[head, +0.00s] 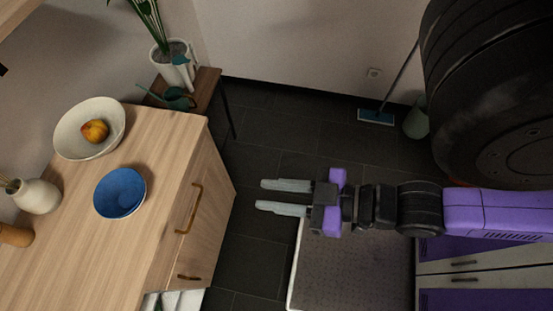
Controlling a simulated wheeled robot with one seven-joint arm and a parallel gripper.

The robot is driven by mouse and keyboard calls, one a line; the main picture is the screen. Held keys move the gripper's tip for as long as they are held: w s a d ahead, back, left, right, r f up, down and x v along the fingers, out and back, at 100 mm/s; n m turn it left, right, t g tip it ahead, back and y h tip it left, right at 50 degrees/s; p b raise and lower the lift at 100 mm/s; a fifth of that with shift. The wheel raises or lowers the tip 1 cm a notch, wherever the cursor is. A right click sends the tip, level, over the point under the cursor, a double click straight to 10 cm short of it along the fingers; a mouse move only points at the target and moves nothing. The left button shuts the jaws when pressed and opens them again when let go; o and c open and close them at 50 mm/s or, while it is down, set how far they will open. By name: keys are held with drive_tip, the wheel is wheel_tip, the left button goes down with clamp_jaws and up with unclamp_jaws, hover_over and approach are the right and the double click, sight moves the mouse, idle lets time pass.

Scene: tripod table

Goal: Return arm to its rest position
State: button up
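My gripper (262,196) is in the middle of the head view. Its two pale fingers point left and stand apart with nothing between them. The purple and black arm (480,211) reaches in from the right edge. The gripper hangs over the dark floor, to the right of the wooden cabinet (110,240) and clear of it in the picture. Its height above the floor is hard to tell.
On the cabinet are a blue bowl (120,193), a cream bowl (75,145) holding a peach-like fruit (95,131), and a white vase (38,197). A small side table (204,90) bears a potted plant (172,62). A broom (376,117) leans at the back wall. Dark tiled floor (290,135) lies open behind the gripper.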

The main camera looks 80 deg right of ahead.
drive_tip(key=shift+s+a+r, duration=0.2)
drive_tip(key=shift+s+r, duration=0.05)
drive_tip(key=shift+r, duration=0.1)
drive_tip(key=shift+f, duration=0.1)
wheel_tip(320, 180, down, 3)
drive_tip(key=b, duration=0.3)
idle(0.8)
